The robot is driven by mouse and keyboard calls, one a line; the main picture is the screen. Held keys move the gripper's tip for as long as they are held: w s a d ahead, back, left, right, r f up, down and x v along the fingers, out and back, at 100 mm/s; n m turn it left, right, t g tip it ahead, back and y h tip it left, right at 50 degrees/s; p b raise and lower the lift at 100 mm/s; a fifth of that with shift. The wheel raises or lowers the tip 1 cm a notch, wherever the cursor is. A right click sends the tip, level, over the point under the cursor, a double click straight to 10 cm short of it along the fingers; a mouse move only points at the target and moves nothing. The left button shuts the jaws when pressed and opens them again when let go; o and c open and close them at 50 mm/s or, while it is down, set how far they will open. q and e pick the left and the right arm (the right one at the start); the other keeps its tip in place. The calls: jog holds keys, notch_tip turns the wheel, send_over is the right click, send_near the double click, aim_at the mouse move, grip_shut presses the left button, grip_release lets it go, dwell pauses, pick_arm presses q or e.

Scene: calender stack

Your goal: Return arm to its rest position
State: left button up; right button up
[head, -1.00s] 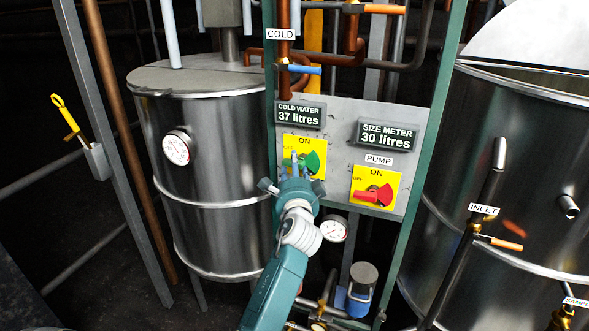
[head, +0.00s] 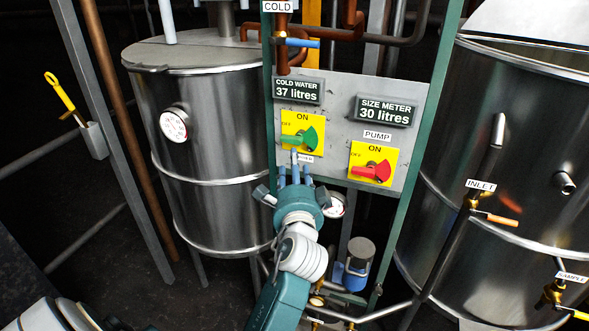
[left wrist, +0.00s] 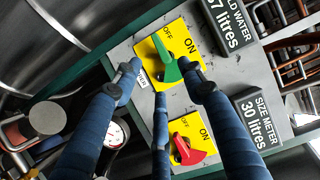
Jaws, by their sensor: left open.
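My left gripper (head: 294,168) is in front of the control panel (head: 340,92), just below the yellow plate of the green switch (head: 301,138). Its three blue fingers are open and empty. In the left wrist view, the fingers (left wrist: 158,84) reach toward the panel, with the green switch (left wrist: 168,62) between and beyond two tips; I cannot tell the exact gap. The green handle points left to OFF in the head view. The red switch (head: 372,172) also points to OFF and shows in the left wrist view (left wrist: 186,153). My right gripper is out of view.
A steel tank (head: 205,130) stands left of the panel and another (head: 520,150) stands right. Green posts frame the panel. A gauge (head: 336,204), pipes and a pump (head: 357,258) sit below, close to my arm. Open floor (head: 110,255) lies at lower left.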

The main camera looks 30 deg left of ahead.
pick_arm(q)
jog(key=shift+s+d, duration=0.15)
jog(key=shift+s, duration=0.05)
dwell(0.4)
jog(key=w+d+f+g+h+b, duration=0.1)
jog(key=d+f+h+b, duration=0.2)
jog(key=f, duration=1)
jog(key=w+d+f+g+h, duration=0.1)
jog(key=d+f+h, duration=0.3)
jog(key=f, duration=1)
jog(key=s+d+f+g+h+b, duration=0.1)
jog(key=s+d+f+g, duration=0.2)
jog(key=f, duration=0.8)
jog(key=s+d+f+b, duration=0.25)
jog(key=s+f, duration=0.35)
jog(key=f, duration=0.6)
jog(key=s+d+f+n+g+h+b, duration=0.25)
jog(key=s+f+n+g, duration=0.3)
jog(key=s+f, duration=2.1)
jog(key=s+a+f+n+g+b, duration=0.1)
jog(key=s+f, duration=0.1)
jog(key=s, duration=0.6)
jog(key=s+a+f+n+g+b, duration=0.1)
jog(key=s+f+g, duration=0.1)
jog(key=s, duration=0.7)
jog(key=shift+s+f+n, duration=0.2)
jog(key=shift+f+n, duration=0.15)
